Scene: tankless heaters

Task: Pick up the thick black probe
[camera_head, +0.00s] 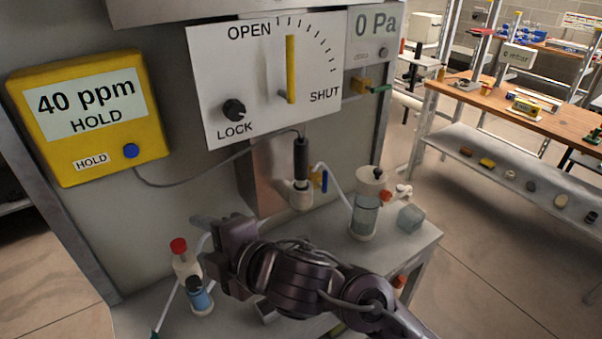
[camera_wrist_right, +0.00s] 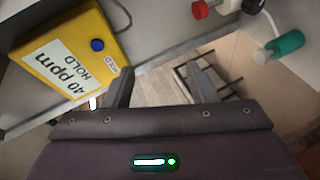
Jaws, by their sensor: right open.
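The thick black probe (camera_head: 300,158) stands upright in a white holder (camera_head: 301,196) in front of the grey panel, with a cable running from its top to the yellow meter. My right gripper (camera_head: 208,238) is left of and lower than the probe, apart from it. In the right wrist view the gripper (camera_wrist_right: 160,82) has its two fingers spread with nothing between them. The probe cannot be made out in that view. My left gripper is not in view.
The yellow meter (camera_head: 85,118) reads 40 ppm HOLD; it also shows in the wrist view (camera_wrist_right: 72,62). A red-capped bottle (camera_head: 187,265) stands near my gripper. A clear canister (camera_head: 366,210) stands right of the probe on the grey shelf (camera_head: 400,250). A lever board (camera_head: 262,80) hangs above.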

